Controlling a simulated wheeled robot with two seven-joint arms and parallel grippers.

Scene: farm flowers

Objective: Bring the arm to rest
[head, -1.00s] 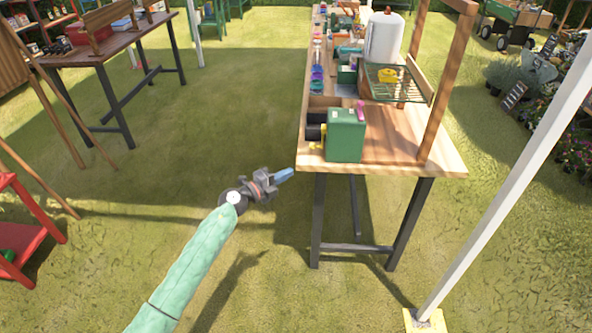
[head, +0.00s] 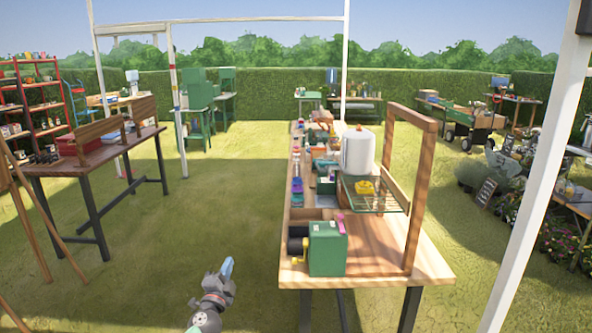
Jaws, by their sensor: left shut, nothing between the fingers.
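My left gripper (head: 226,271) is low in the head view, left of the near end of the wooden workbench (head: 385,265). Its blue fingertips are together, with nothing between them, and they point up and slightly right in the picture. It is apart from the bench, over the grass. Only the wrist end of my left arm shows at the bottom edge. My right gripper does not show.
A green box-shaped machine (head: 327,248) stands at the bench's near left corner. A wooden frame (head: 415,190) rises at the bench's right side. A white post (head: 530,190) stands further right. A dark table (head: 95,160) is at left. Open grass (head: 190,200) lies between the tables.

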